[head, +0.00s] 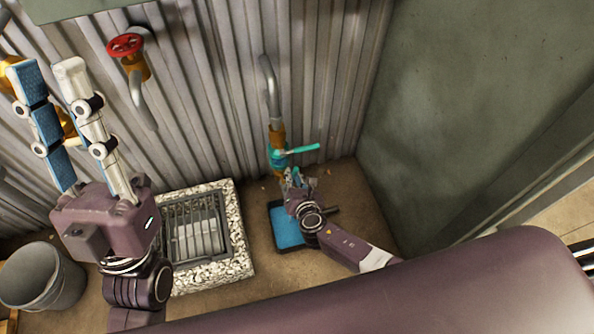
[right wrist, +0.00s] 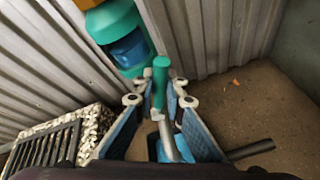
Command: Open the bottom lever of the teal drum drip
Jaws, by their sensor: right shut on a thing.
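The teal drum drip (head: 277,157) hangs on the pipe by the corrugated wall in the head view. An upper teal lever (head: 308,148) sticks out to its right. My right gripper (head: 293,178) is just below it. In the right wrist view the teal drum body (right wrist: 118,32) is at the upper left. A lever with a teal end and bare metal shaft (right wrist: 160,75) lies between the fingers of my right gripper (right wrist: 161,100), which is shut on it. The lever's far joint is hidden. My left gripper (head: 45,70) is open and empty at the upper left.
A blue tray (head: 287,232) lies on the floor below my right gripper. A grate with a pebble border (head: 240,250) is left of it. A red valve wheel (head: 125,45) is on the wall, and a grey bucket (head: 42,280) stands at lower left.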

